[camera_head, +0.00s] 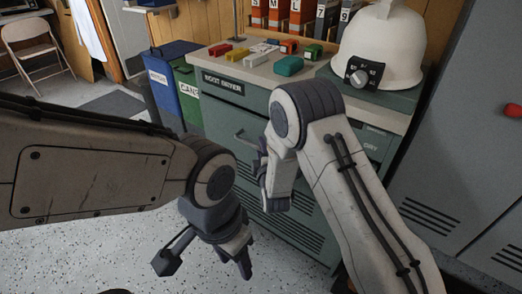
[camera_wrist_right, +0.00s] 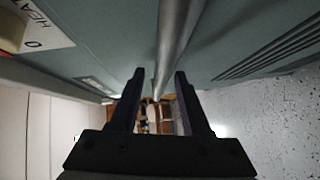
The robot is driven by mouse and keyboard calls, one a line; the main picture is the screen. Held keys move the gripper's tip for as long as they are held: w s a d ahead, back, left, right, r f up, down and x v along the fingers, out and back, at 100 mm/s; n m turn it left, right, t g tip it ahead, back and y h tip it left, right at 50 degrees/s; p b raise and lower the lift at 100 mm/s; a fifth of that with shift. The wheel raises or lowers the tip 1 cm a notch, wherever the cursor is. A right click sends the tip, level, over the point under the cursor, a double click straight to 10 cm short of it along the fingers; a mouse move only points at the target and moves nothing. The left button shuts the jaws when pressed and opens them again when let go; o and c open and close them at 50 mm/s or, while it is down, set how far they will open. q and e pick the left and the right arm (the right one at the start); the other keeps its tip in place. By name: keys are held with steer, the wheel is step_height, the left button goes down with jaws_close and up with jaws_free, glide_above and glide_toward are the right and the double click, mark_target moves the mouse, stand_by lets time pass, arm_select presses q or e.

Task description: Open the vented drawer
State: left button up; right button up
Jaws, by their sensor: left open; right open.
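The vented drawer is in the front of the grey-green boot dryer cabinet (camera_head: 228,120); its slotted vents (camera_head: 302,236) show low on that front, and the right wrist view also shows slots (camera_wrist_right: 270,50). A round metal bar handle (camera_wrist_right: 178,40) runs along the front in the right wrist view. My right gripper (camera_wrist_right: 160,78) is open, its fingers on either side of the bar's line; contact cannot be told. In the head view my right gripper (camera_head: 268,190) is close to the front, partly hidden by its own arm. My left gripper (camera_head: 208,268) is open and empty over the floor.
Coloured blocks (camera_head: 289,66) and a white domed helmet (camera_head: 382,45) with a dark box sit on the cabinet top. Blue and green bins (camera_head: 176,85) stand left of it. Grey lockers (camera_head: 450,150) stand at the right. Speckled floor in front is clear.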

jaws_close()
stand_by(1.5)
